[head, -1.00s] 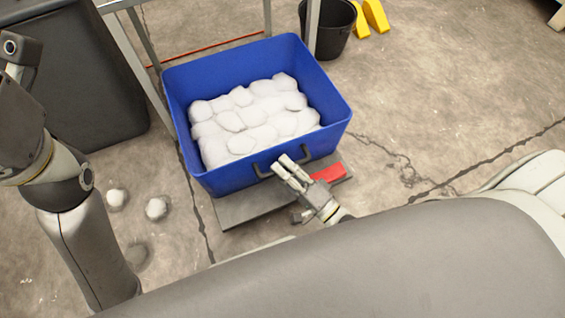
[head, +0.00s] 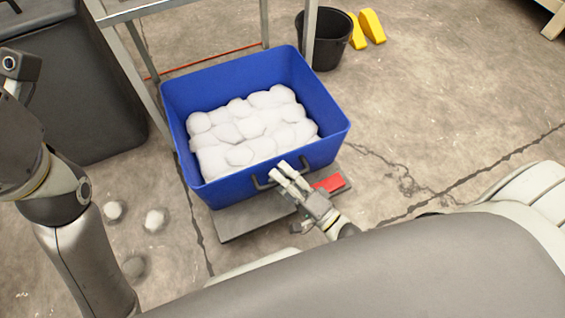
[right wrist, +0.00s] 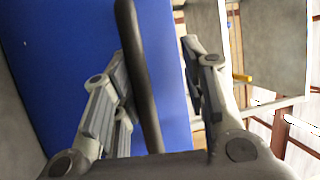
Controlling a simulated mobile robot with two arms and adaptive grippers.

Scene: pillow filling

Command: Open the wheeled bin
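A dark grey bin (head: 80,95) stands at the upper left in the head view, partly cut off by the picture edge; I see no wheels on it. A blue bin (head: 255,182), open at the top and filled with white stuffing (head: 245,130), stands in the middle. My right gripper (head: 288,173) is at the dark handle (head: 262,182) on its near side. In the right wrist view, my right gripper (right wrist: 155,85) is open, with the handle (right wrist: 140,75) between its fingers. My left arm shows at the left, its gripper out of view.
A grey platform (head: 245,220) with a red part (head: 329,184) is under the blue bin. White tufts (head: 155,220) lie on the floor to the left. A metal frame (head: 140,65), a black bucket (head: 332,45) and yellow wedges (head: 371,25) are behind. The floor at right is clear.

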